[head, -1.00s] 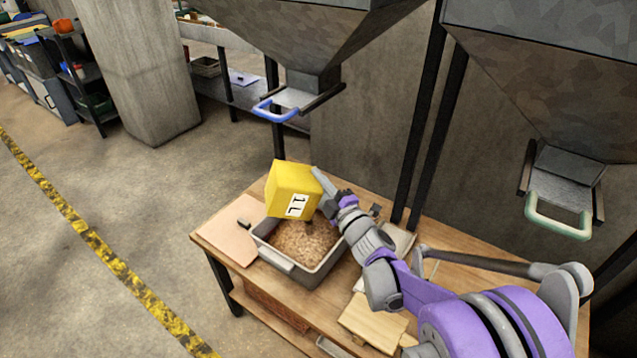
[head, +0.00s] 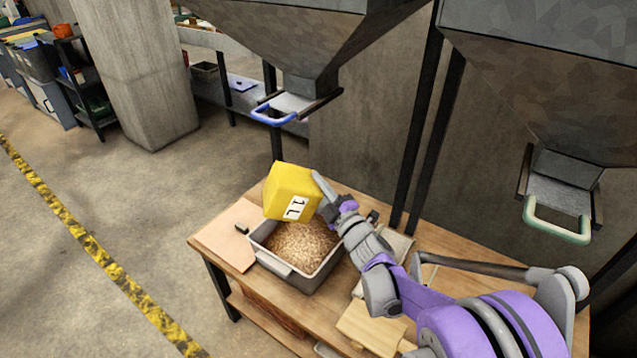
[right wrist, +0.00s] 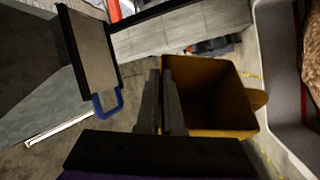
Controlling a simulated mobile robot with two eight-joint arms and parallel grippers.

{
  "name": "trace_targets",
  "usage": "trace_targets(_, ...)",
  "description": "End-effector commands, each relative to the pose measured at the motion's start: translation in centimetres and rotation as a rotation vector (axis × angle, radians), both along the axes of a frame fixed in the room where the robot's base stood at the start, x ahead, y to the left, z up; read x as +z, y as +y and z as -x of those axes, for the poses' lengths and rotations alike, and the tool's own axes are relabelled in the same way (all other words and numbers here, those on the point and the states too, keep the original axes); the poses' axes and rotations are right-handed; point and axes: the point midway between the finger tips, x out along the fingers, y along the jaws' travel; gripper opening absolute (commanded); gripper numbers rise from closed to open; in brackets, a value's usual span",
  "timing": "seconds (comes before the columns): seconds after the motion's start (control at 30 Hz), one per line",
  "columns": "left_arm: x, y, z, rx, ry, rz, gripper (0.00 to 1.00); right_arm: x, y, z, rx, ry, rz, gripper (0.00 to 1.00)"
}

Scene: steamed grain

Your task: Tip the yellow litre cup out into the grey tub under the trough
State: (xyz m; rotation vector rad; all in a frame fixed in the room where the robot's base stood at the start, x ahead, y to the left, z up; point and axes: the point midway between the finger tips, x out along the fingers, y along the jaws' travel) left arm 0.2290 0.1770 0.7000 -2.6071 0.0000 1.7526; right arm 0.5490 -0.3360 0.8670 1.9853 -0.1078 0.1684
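The yellow litre cup (head: 290,190) is held in the air, tilted over the grey tub (head: 277,264), with its "1L" label facing the head camera. My right gripper (head: 325,190) is at the cup's right side. In the right wrist view the fingers (right wrist: 162,88) are close together against the cup's edge, and the cup (right wrist: 215,100) looks empty inside. Pale brown grain (head: 302,246) lies in the tub, also partly seen at the right of the right wrist view (right wrist: 313,45). My left gripper is not in view.
The tub stands on a wooden table (head: 400,262) beside a pinkish board (head: 226,240). Wooden blocks (head: 370,325) lie to the right. Above hang metal hoppers, with a blue-handled gate (head: 273,116) and a green-handled gate (head: 556,228).

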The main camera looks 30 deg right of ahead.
Motion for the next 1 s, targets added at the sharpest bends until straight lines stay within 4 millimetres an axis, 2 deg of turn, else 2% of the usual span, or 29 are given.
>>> trace_targets(0.33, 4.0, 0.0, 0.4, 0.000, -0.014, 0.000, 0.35, 4.5, 0.0, 0.1, 0.001, -0.003, -0.001, 0.00)
trace_targets(0.53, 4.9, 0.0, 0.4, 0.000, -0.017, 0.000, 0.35, 5.4, 0.0, 0.0, 0.000, 0.011, 0.035, 0.00)
trace_targets(0.8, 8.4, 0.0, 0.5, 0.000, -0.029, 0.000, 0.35, 6.3, -0.1, 0.0, -0.001, 0.160, 0.435, 0.00)
trace_targets(1.0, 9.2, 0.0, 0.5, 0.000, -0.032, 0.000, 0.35, 6.1, 0.0, 0.0, 0.000, 0.231, 0.622, 0.00)
